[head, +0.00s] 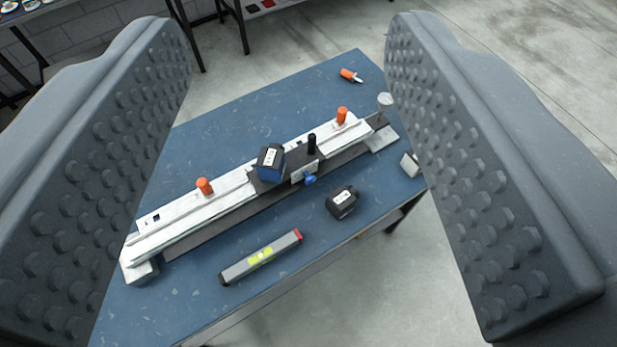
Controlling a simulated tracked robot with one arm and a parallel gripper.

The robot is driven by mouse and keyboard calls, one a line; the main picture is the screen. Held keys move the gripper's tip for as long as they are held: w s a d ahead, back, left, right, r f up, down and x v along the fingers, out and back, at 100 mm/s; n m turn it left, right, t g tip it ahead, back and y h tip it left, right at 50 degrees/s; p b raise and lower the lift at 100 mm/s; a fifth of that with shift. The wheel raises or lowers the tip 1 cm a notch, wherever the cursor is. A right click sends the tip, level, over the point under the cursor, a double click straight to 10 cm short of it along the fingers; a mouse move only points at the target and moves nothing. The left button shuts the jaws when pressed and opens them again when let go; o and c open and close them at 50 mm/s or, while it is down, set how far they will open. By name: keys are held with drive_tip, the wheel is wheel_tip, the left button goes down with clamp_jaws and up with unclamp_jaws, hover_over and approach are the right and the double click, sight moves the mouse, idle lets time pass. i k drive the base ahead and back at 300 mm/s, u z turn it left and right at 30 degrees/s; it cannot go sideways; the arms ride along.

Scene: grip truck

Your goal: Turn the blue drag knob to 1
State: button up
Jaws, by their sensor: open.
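The blue knob (310,180) is small and sits on the front side of a dark carriage (268,186) on a long white rail fixture (205,217). A small pale plate is beside the knob; I cannot read a setting there. The fixture lies across a blue table (205,285). My gripper (290,180) is wide open, with one dark studded finger at the left and one at the right. The knob and the fixture show in the gap between the fingers, well beyond them. Nothing is held.
On the carriage sit a dark blue block (271,162) and a black post (311,145). Orange knobs (204,186) (341,115) stand on the rail. A black box (342,202) and a spirit level (260,257) lie in front. An orange-handled tool (350,75) lies at the back.

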sight(310, 179)
drive_tip(key=u, duration=1.9)
drive_tip(key=k, duration=1.3)
drive_tip(key=z, duration=1)
drive_tip(key=i, duration=1)
drive_tip(key=u, duration=0.05)
